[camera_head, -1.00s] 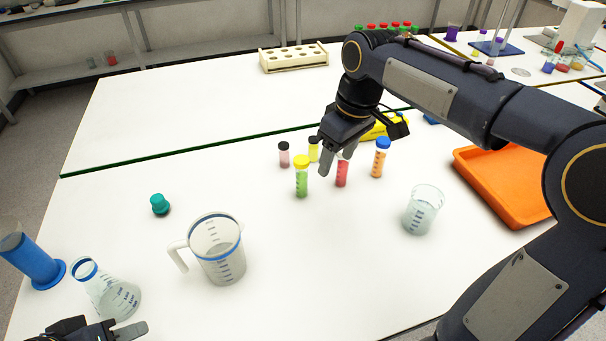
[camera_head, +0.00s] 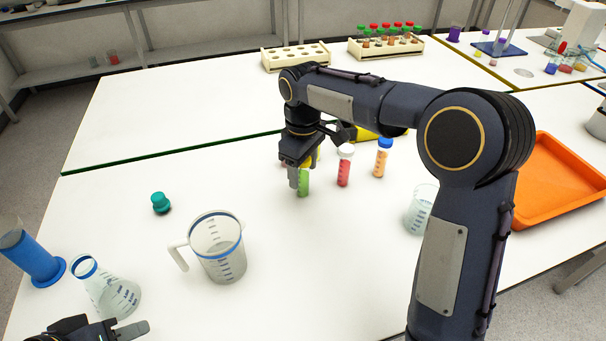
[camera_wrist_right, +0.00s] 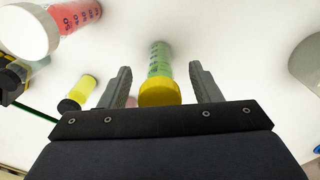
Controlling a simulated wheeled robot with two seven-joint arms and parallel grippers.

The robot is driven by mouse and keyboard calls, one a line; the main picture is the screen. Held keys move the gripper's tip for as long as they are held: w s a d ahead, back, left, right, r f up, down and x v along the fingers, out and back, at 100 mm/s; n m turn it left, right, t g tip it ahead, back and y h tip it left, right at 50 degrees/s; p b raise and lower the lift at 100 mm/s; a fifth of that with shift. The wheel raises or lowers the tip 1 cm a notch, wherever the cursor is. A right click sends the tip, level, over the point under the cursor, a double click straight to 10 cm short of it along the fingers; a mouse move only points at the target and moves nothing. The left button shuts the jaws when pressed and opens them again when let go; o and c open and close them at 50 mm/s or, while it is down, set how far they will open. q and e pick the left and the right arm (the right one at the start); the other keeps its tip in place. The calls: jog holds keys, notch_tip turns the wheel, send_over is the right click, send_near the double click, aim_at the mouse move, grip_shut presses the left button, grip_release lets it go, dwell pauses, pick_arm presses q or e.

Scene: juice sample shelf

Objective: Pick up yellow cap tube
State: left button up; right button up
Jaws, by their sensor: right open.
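The yellow cap tube (camera_head: 303,182) holds green liquid and stands upright on the white table, its upper part partly hidden by my gripper in the head view. In the right wrist view the yellow cap tube (camera_wrist_right: 159,75) lies between the two fingers, with a visible gap on each side. My right gripper (camera_head: 299,180) is open around it from above; it also shows in the right wrist view (camera_wrist_right: 163,82). My left gripper (camera_head: 110,331) shows only partly at the bottom left edge of the head view, away from the tubes.
A white-capped red tube (camera_head: 344,167) and a blue-capped orange tube (camera_head: 380,160) stand just to the right. A yellow tube (camera_wrist_right: 80,91) is close behind. A beaker (camera_head: 419,212), a measuring jug (camera_head: 217,262) and an orange tray (camera_head: 560,180) are further off. The front middle table is clear.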

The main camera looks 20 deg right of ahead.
jog(key=shift+f, duration=0.15)
jog(key=c, duration=1.1)
